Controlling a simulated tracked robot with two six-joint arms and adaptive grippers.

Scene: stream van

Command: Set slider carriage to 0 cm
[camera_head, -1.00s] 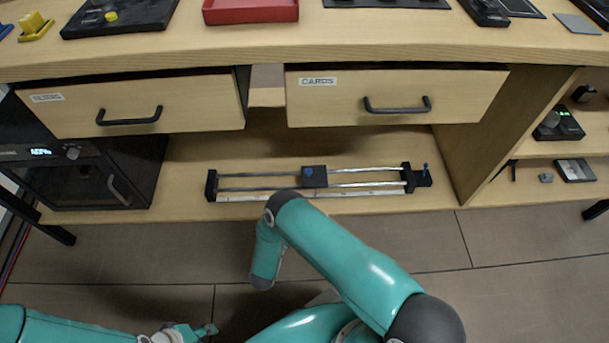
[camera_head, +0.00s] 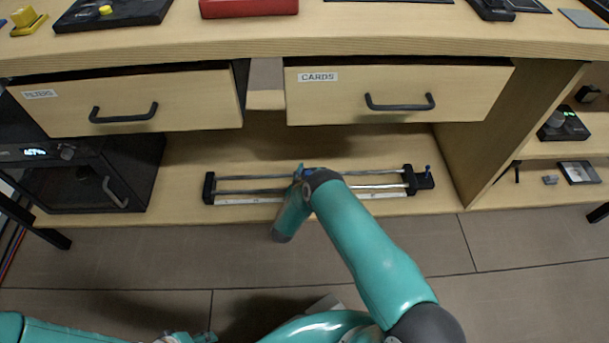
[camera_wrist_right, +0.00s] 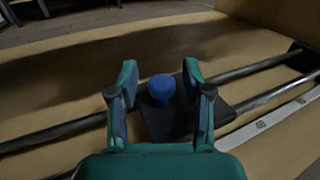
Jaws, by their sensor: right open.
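The slider lies on the low shelf, with its two rails (camera_head: 245,191) between a left end block (camera_head: 209,188) and a right end block (camera_head: 410,180). A pale scale strip (camera_head: 235,201) runs along its front; its marks are too small to read. In the right wrist view the dark carriage (camera_wrist_right: 172,122) carries a blue knob (camera_wrist_right: 161,88). My right gripper (camera_wrist_right: 160,74) is open, its fingers on either side of the knob; contact is unclear. In the head view my right arm hides the carriage. My left gripper (camera_head: 203,337) barely shows at the bottom edge.
Two drawers, FILTERS (camera_head: 140,104) and CARDS (camera_head: 390,90), overhang the shelf. A dark appliance (camera_head: 85,180) stands left of the slider and a wooden panel (camera_head: 490,125) rises to its right.

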